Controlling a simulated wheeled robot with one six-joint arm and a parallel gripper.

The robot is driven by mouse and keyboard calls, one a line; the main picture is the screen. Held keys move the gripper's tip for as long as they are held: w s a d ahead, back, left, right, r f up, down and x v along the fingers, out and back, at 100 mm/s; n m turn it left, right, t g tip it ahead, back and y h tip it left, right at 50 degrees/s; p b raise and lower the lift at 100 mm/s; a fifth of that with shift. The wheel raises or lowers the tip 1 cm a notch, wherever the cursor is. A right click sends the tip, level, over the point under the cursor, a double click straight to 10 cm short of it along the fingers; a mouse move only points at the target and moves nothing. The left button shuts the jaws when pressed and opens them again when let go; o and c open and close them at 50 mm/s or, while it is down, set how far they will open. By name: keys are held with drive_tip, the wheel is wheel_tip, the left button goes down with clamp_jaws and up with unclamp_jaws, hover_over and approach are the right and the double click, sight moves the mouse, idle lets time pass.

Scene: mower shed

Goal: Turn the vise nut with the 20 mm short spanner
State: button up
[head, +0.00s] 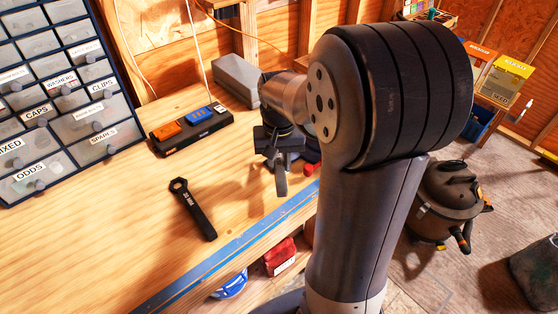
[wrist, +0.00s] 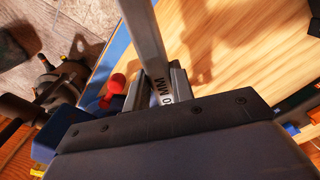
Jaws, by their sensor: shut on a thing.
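My gripper (head: 280,150) is shut on a grey spanner (head: 281,182), which hangs down from it above the bench. In the wrist view the spanner (wrist: 146,38) stands between the two fingers (wrist: 158,90); its label reads "0 MM", with the first part hidden. Its far end runs out of the picture. A black ring spanner (head: 192,208), with a label that looks like "30 MM", lies on the bench left of my gripper. The vise nut cannot be made out. A red part (head: 309,169) by the bench edge also shows in the wrist view (wrist: 117,83).
The wooden bench (head: 130,235) has a blue front edge (head: 230,246). A black tray with orange and blue pieces (head: 190,128) and a grey box (head: 238,78) stand at the back. A drawer cabinet (head: 60,90) stands left. A shop vacuum (head: 448,205) is on the floor.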

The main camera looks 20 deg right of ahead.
drive_tip(key=shift+f+b, duration=1.2)
drive_tip(key=shift+f, duration=0.55)
drive_tip(key=a+m, duration=0.1)
drive_tip(key=w+a+m+p, duration=0.1)
drive_tip(key=m, duration=0.1)
drive_tip(key=shift+a, duration=0.15)
drive_tip(key=w+a+m, duration=0.1)
drive_tip(key=m, duration=0.2)
drive_tip(key=shift+w+a+p, duration=0.3)
drive_tip(key=shift+w+a, duration=0.05)
drive_tip(key=shift+a, duration=0.05)
drive_tip(key=w+m, duration=0.1)
drive_tip(key=w+a+m, duration=0.1)
drive_tip(key=m, duration=0.1)
drive_tip(key=shift+a+p, duration=0.1)
drive_tip(key=shift+p, duration=0.3)
drive_tip(key=shift+w+a+m+p, duration=0.25)
drive_tip(key=shift+w+m, duration=0.45)
drive_tip(key=shift+m, duration=0.35)
drive_tip(key=shift+w+a+m+p, duration=0.2)
drive_tip(key=shift+w+m, duration=0.45)
drive_tip(key=shift+m, duration=0.4)
drive_tip(key=shift+s+d+n, duration=0.1)
drive_tip(key=shift+s+n, duration=0.1)
drive_tip(key=shift+n, duration=0.1)
